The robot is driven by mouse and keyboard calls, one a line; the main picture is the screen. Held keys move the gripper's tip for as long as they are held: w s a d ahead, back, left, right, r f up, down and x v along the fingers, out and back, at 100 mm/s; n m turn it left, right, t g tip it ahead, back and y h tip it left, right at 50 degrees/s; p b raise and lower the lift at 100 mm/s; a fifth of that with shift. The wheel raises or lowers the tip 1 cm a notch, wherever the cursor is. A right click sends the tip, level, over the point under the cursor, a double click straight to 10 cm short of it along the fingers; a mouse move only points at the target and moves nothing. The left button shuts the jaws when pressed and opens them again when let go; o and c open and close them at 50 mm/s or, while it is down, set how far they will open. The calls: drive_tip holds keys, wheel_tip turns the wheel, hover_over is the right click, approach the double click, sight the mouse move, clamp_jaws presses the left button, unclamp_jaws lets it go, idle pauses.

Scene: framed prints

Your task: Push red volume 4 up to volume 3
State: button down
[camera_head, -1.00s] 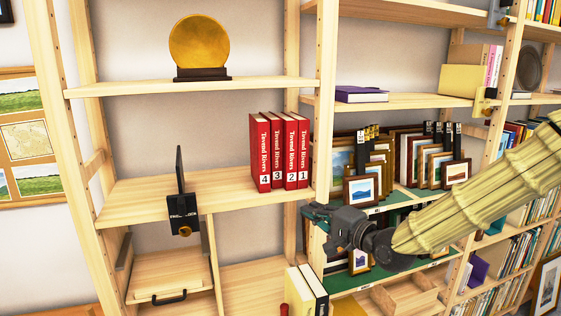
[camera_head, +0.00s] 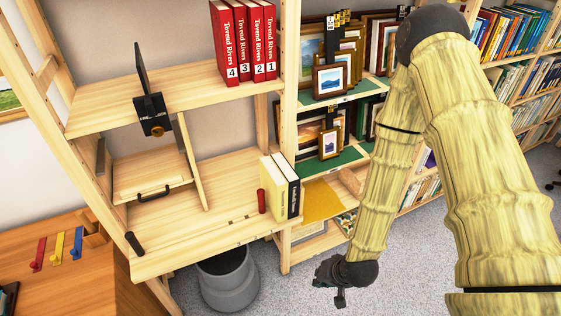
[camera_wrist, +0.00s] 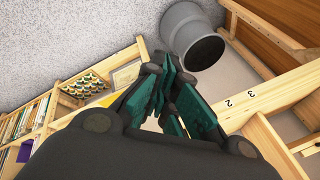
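Red volume 4 (camera_head: 223,45) stands upright at the left end of a row of red books on the upper shelf. Red volume 3 (camera_head: 238,40) is right beside it, and I cannot make out a clear gap between them. Volumes 2 (camera_head: 253,40) and 1 (camera_head: 266,40) continue the row to the right. My gripper (camera_head: 330,290) hangs low in front of the shelving, over the grey floor, well below and apart from the books. In the wrist view its teal-padded fingers (camera_wrist: 172,72) come together at the tips with nothing seen between them.
A black bookend (camera_head: 150,105) is at the shelf's front edge, left of the books, with bare shelf between. Cream and black books (camera_head: 280,185) stand on the lower shelf near a red cylinder (camera_head: 261,201). A grey bin (camera_head: 228,280) is on the floor. Framed prints (camera_head: 330,78) fill the right bay.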

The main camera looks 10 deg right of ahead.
drive_tip(key=s+d+f+n+g+h, duration=0.1)
drive_tip(key=s+d+f+n+g, duration=0.1)
drive_tip(key=s, duration=0.7)
drive_tip(key=s+d+f+n+g+h+p, duration=0.1)
drive_tip(key=s+d+f, duration=0.3)
drive_tip(key=s, duration=0.5)
drive_tip(key=shift+n+g+h, duration=0.4)
drive_tip(key=shift+g, duration=0.2)
drive_tip(key=shift+s, duration=0.1)
